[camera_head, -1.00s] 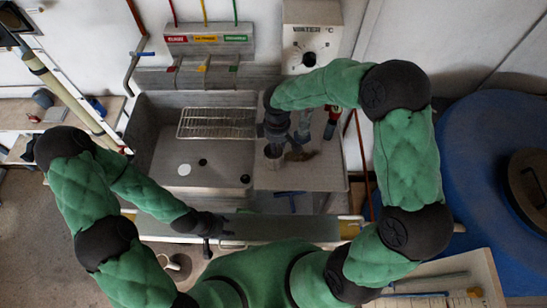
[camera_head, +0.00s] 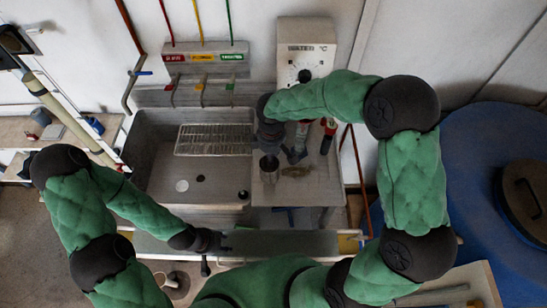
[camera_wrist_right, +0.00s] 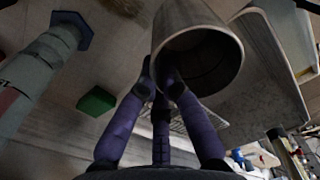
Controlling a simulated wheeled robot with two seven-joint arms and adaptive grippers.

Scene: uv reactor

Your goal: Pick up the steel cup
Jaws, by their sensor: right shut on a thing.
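The steel cup (camera_head: 269,165) is a small grey open cylinder below my right gripper (camera_head: 270,140) in the head view, over the flat board beside the sink. In the right wrist view the cup (camera_wrist_right: 203,50) is large, its dark open mouth facing the camera. My right gripper's purple fingers (camera_wrist_right: 160,85) are shut on the cup at its rim, one finger seeming to overlap the mouth. Whether the cup touches the board is unclear. My left gripper (camera_head: 218,241) is by the sink's front edge, away from the cup; its fingers are too small and dark to read.
The sink basin (camera_head: 160,165) with a wire rack (camera_head: 213,139) lies left of the cup. A bottle-like item with a red top (camera_head: 328,136) and a brown patch (camera_head: 296,171) are close to its right. A white water control box (camera_head: 307,47) stands behind. A blue drum (camera_head: 470,190) is far right.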

